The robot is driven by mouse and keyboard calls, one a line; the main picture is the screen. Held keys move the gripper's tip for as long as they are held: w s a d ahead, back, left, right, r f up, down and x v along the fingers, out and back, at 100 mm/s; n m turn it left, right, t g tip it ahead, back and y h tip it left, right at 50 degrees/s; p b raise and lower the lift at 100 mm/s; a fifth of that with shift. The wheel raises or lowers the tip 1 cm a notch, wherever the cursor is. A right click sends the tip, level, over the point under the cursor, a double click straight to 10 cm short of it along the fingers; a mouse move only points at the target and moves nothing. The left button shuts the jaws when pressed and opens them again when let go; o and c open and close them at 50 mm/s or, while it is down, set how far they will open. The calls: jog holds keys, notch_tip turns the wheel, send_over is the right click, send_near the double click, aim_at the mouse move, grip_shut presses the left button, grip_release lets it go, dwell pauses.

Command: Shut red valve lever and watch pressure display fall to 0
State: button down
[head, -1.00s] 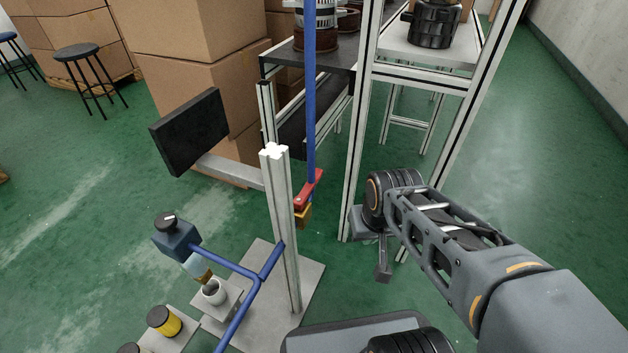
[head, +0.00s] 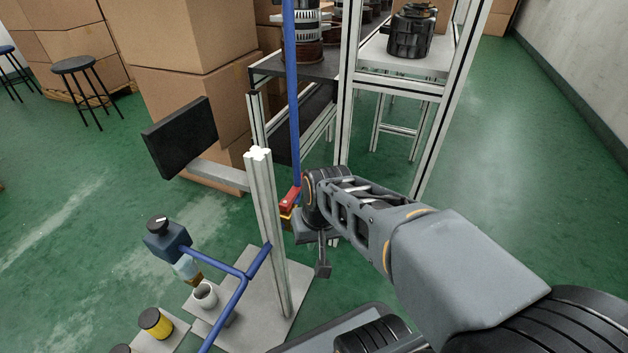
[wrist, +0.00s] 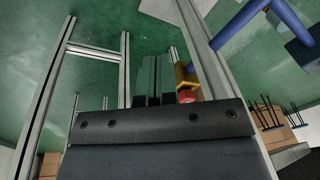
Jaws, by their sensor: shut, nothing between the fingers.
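The red valve lever (head: 289,198) sits on a brass valve body (head: 286,212) on the blue pipe (head: 293,120), just right of the aluminium post. My arm's wrist partly hides both in the head view. In the wrist view the red lever (wrist: 187,96) and brass body (wrist: 184,74) show just right of the fingers. My gripper (head: 323,268) is shut and empty, close to the valve at its right and lower in the picture. I cannot tell whether it touches the lever. The display (head: 180,138) is a dark panel on a bracket left of the post; no reading is visible.
The aluminium post (head: 265,220) stands on a grey base plate (head: 285,265) beside the valve. A conveyor frame (head: 345,90) stands behind. Green floor at right is clear.

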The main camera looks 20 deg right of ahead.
jog(key=w+d+m+g+y+p, duration=0.1)
jog(key=w+d+m+y+p, duration=0.15)
jog(key=m, duration=0.35)
jog(key=m+t+y+p, duration=0.55)
jog(key=m+t, duration=0.45)
jog(key=m, duration=1)
send_near(295, 190)
jog(key=s+d, duration=0.2)
jog(key=d, duration=0.8)
jog(key=shift+w+f+y+b, duration=0.1)
jog(key=shift+f+y+b, duration=0.2)
jog(key=shift+y, duration=0.1)
jog(key=r+b+x, duration=0.1)
jog(key=b+x, duration=0.3)
jog(key=x, duration=1)
jog(key=shift+n+b, duration=0.3)
jog(key=shift+b, duration=0.05)
jog(key=shift+w+a+r, duration=0.15)
jog(key=shift+w+a, duration=0.05)
